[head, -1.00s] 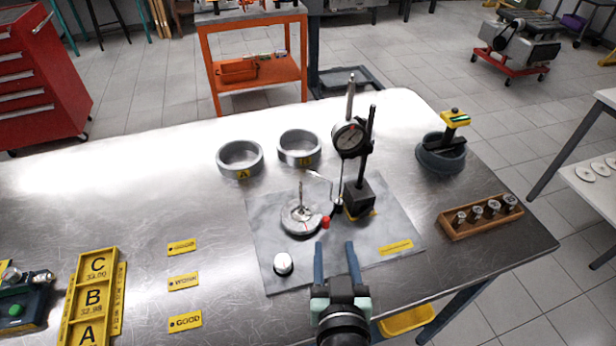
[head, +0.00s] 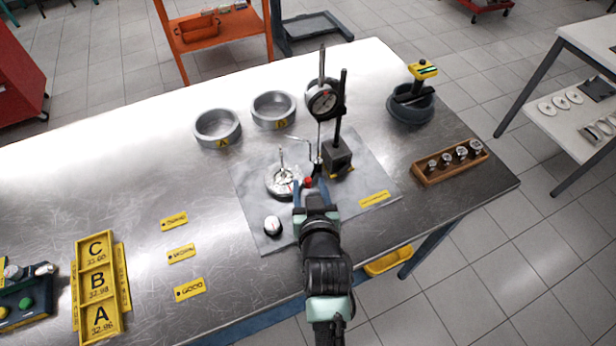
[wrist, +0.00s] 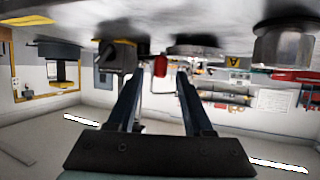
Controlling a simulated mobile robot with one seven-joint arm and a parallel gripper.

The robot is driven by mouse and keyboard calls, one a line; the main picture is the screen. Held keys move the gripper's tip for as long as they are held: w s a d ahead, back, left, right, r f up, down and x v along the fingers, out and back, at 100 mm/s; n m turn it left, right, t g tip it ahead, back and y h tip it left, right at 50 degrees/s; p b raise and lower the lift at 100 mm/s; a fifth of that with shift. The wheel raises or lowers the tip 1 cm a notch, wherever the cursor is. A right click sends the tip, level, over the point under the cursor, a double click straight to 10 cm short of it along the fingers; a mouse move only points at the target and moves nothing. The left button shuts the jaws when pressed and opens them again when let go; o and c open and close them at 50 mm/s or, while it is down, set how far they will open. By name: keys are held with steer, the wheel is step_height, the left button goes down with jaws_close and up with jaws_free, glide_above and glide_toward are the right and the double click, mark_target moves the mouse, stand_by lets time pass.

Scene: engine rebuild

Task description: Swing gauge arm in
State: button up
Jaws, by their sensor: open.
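The gauge stand has a black base (head: 337,158) with a post and a round dial gauge (head: 324,99) on it. My gripper (head: 312,186) is open at the red knob. In the wrist view, its fingers (wrist: 158,75) stand on either side of the knob with gaps visible. Whether the fingertips touch anything is unclear.
Rings A (head: 217,128) and B (head: 273,110) lie behind. A wooden rack (head: 450,162) and a dark round holder (head: 410,104) stand right.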

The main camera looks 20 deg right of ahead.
mark_target(309, 183)
steer(key=shift+x, duration=1.5)
steer(key=c, duration=0.8)
steer(key=shift+a, duration=0.1)
jaws_close()
steer(key=shift+a, duration=0.2)
steer(key=shift+s+f, duration=0.1)
steer(key=shift+f, duration=0.1)
